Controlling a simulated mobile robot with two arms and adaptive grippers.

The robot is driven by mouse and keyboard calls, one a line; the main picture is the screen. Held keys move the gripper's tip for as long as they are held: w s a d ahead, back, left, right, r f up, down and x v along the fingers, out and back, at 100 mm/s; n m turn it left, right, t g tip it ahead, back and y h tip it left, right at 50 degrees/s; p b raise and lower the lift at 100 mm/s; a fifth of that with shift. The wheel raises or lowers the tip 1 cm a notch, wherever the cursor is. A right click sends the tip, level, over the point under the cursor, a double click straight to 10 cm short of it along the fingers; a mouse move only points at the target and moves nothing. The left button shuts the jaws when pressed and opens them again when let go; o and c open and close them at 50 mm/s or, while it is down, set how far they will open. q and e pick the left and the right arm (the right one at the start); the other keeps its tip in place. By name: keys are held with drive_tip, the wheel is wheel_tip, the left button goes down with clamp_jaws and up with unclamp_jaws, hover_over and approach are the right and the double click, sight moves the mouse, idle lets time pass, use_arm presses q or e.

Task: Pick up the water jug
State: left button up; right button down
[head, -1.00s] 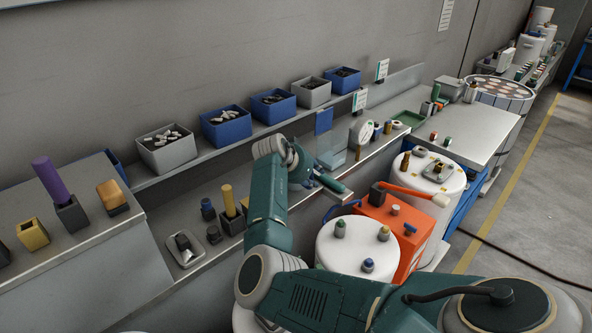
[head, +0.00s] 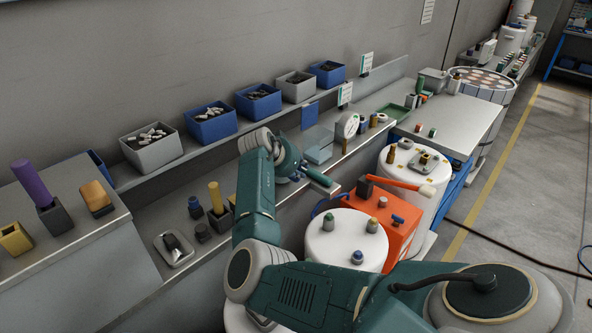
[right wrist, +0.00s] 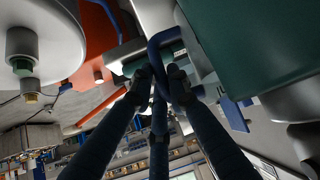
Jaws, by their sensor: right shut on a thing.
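My right gripper (head: 300,172) reaches over the low bench beside the orange box, its fingertips not clear in the head view. In the right wrist view its dark fingers (right wrist: 160,84) are shut around a blue loop-shaped handle (right wrist: 164,44). A blue loop (head: 318,212) also shows below the gripper in the head view, at the left of the orange box. I cannot make out the water jug's body or tell for sure which thing it is. My left gripper is not in view.
The orange box (head: 386,238) has a long orange lever (head: 395,184). White tanks with knobs (head: 346,246) and fittings (head: 406,174) stand close beside it. A clear bluish box (head: 318,146) stands behind the gripper. Blue and grey bins (head: 208,124) line the shelf.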

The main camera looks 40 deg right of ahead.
wheel_tip(320, 180, up, 20)
drive_tip(key=b, duration=0.4)
drive_tip(key=shift+f, duration=0.15)
drive_tip(key=shift+f, duration=0.1)
idle(0.4)
